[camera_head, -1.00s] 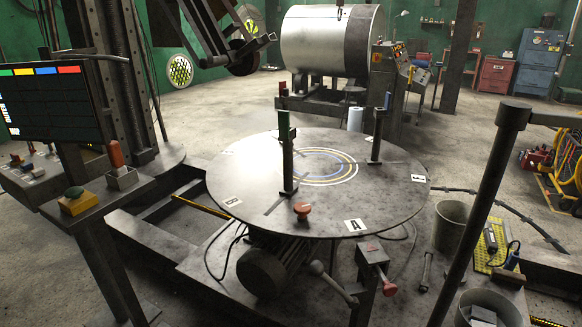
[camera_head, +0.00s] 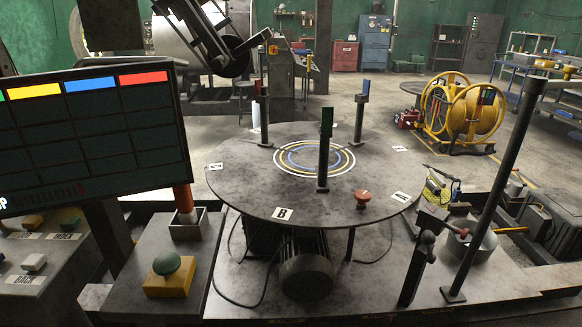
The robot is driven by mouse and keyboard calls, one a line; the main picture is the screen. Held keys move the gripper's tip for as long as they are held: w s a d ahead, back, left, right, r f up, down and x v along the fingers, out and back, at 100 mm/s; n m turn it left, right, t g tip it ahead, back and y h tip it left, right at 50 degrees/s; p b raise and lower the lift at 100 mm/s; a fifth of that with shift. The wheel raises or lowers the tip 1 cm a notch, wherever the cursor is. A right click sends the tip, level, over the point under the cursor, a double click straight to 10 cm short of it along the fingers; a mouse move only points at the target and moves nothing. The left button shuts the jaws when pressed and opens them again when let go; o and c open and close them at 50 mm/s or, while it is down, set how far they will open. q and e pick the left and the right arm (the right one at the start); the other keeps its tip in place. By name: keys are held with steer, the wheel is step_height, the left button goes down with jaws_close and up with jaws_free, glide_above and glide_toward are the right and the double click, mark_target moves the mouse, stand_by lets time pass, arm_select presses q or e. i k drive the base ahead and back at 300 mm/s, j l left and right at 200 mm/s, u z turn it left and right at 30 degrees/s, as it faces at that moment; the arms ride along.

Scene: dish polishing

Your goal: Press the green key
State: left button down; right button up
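A green mushroom button (camera_head: 168,264) sits on a yellow box (camera_head: 167,286), on a dark stand at the lower left, in the head view. A smaller green key (camera_head: 70,222) is on the sloped control panel (camera_head: 50,290) at the far left, above a label reading INDEX. Nothing touches either of them. Neither of my grippers is in view.
A large screen (camera_head: 90,135) with coloured tabs stands above the panel at left. An orange-handled tool (camera_head: 184,202) stands in a holder behind the green button. A round turntable (camera_head: 240,195) with upright posts fills the middle. A dark post (camera_head: 495,190) rises at right.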

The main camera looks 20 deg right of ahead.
mark_target(70, 223)
steer(key=i+j+z, duration=0.2)
steer(key=j, duration=1.5)
steer(key=j+z, duration=0.25)
steer(key=j, duration=1.5)
